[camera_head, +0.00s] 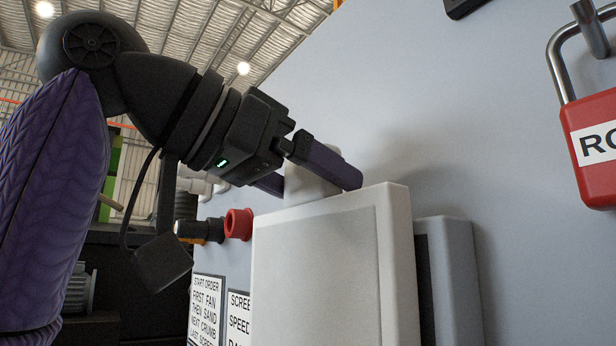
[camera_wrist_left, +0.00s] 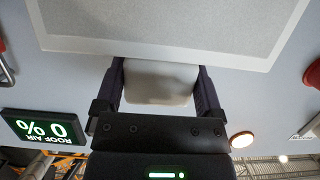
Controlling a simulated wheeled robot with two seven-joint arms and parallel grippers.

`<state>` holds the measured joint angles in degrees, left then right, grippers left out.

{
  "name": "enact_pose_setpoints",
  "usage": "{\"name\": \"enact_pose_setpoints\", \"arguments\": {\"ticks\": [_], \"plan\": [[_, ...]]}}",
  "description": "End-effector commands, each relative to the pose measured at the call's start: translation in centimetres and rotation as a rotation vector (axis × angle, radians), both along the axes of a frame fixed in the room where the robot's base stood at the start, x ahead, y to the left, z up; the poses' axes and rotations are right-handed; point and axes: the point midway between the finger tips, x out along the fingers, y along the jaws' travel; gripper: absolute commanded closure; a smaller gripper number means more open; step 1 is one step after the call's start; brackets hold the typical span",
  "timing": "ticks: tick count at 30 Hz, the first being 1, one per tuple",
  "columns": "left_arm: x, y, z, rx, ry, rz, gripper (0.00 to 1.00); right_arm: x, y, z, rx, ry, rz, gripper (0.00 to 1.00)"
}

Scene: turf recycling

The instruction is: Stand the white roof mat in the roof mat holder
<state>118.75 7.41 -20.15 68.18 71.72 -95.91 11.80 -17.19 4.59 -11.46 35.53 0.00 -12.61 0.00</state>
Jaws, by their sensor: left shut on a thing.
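The white roof mat (camera_head: 318,285) is a flat pale panel with a light rim and a greyer, speckled face. It hangs upright, slightly tilted in the picture, near the grey wall. My left gripper (camera_head: 318,184) is above its top edge, shut on the white tab that stands up from the mat. In the left wrist view the tab (camera_wrist_left: 161,84) sits between both fingers, and the mat's face (camera_wrist_left: 175,18) fills the top. I cannot tell for sure which part is the roof mat holder. My right gripper is not in view.
A red padlock (camera_head: 595,145) hangs at the right. Red and black knobs (camera_head: 238,224) and sign plates (camera_head: 209,308) are at the left.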

Motion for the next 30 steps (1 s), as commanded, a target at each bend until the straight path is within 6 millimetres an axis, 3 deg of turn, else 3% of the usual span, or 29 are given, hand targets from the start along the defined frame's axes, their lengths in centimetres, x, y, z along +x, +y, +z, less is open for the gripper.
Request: {"name": "enact_pose_setpoints", "arguments": {"ticks": [16,17,18,26,30], "plan": [[0.0,0.0,-1.5,-0.001,-0.001,0.000,0.81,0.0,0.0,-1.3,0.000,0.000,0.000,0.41],[0.0,0.0,-1.5,-0.001,-0.001,0.000,0.10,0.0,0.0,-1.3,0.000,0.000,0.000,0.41],[0.0,0.0,-1.4,-0.001,-0.001,0.000,0.02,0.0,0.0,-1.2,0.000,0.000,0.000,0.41],[-0.1,0.2,-1.3,-0.001,-0.001,0.001,0.00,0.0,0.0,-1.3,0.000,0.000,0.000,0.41],[-1.6,2.2,-0.7,-0.002,-0.004,0.002,0.00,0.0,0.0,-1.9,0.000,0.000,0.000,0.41]]}}
